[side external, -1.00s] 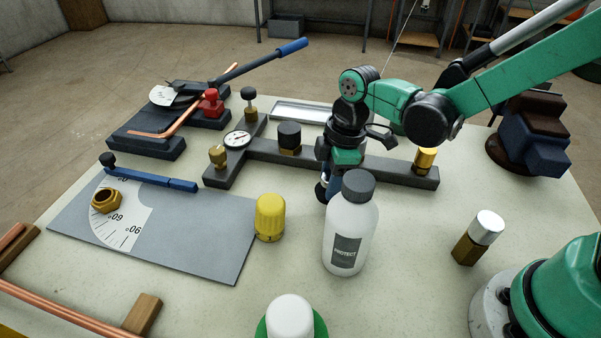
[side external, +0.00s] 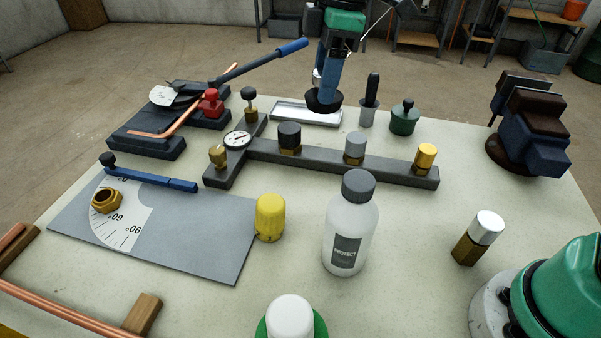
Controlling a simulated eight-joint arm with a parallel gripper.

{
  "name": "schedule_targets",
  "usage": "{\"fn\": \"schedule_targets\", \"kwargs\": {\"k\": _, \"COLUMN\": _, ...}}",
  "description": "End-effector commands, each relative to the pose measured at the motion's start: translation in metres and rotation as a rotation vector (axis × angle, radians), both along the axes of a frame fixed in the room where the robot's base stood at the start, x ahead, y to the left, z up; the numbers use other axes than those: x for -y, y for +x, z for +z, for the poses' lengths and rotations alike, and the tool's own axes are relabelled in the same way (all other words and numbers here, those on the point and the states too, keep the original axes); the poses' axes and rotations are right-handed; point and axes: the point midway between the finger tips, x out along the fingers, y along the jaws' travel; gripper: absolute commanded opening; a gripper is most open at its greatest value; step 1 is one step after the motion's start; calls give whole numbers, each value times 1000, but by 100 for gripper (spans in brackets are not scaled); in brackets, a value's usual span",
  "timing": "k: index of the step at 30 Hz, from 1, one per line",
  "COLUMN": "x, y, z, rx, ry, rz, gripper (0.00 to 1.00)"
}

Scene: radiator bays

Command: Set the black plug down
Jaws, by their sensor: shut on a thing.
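My gripper (side external: 324,90) hangs at the back of the table, pointing down over the metal tray (side external: 291,113). It is shut on a dark round piece, which looks like the black plug (side external: 323,103). The plug is at the tray's right part and overlaps it in the picture. I cannot tell whether it touches the tray floor or is just above it. The fingers partly hide the plug's top. The tray is shallow and bright, with no other thing seen in it.
In front of the tray runs a dark manifold bar (side external: 330,163) with black (side external: 289,134), grey (side external: 355,145) and yellow (side external: 426,154) caps. A black-handled tool (side external: 371,93) and a green pot (side external: 404,119) stand right of the tray. A white bottle (side external: 349,232) stands in front.

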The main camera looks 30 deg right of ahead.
Motion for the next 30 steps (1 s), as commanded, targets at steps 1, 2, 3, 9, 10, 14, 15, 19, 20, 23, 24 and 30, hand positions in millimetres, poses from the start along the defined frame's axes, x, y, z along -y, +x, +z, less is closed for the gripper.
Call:
{"fn": "schedule_targets", "kwargs": {"k": 1, "x": -13, "y": 7, "z": -3, "rx": -1, "ry": -2, "rz": -10, "gripper": 0}}
{"fn": "schedule_targets", "kwargs": {"k": 2, "x": -21, "y": 11, "z": -5, "rx": -2, "ry": -4, "rz": -22, "gripper": 0}}
{"fn": "schedule_targets", "kwargs": {"k": 3, "x": -35, "y": 17, "z": -9, "rx": -3, "ry": -5, "rz": -42, "gripper": 0}}
{"fn": "schedule_targets", "kwargs": {"k": 9, "x": -118, "y": 36, "z": -42, "rx": -4, "ry": -13, "rz": -165, "gripper": 0}}
{"fn": "schedule_targets", "kwargs": {"k": 10, "x": -131, "y": 37, "z": -47, "rx": -3, "ry": -12, "rz": -184, "gripper": 0}}
{"fn": "schedule_targets", "kwargs": {"k": 14, "x": -180, "y": 34, "z": -73, "rx": 1, "ry": -10, "rz": -257, "gripper": 0}}
{"fn": "schedule_targets", "kwargs": {"k": 15, "x": -193, "y": 31, "z": -79, "rx": 1, "ry": -7, "rz": -276, "gripper": 0}}
{"fn": "schedule_targets", "kwargs": {"k": 19, "x": -222, "y": 24, "z": -97, "rx": 3, "ry": -2, "rz": -327, "gripper": 0}}
{"fn": "schedule_targets", "kwargs": {"k": 20, "x": -227, "y": 22, "z": -100, "rx": 4, "ry": -1, "rz": -335, "gripper": 0}}
{"fn": "schedule_targets", "kwargs": {"k": 23, "x": -236, "y": 19, "z": -110, "rx": 5, "ry": 2, "rz": -353, "gripper": 0}}
{"fn": "schedule_targets", "kwargs": {"k": 24, "x": -238, "y": 18, "z": -116, "rx": 5, "ry": 2, "rz": -357, "gripper": 0}}
{"fn": "schedule_targets", "kwargs": {"k": 30, "x": -239, "y": 18, "z": -148, "rx": 5, "ry": 3, "rz": -362, "gripper": 0}}
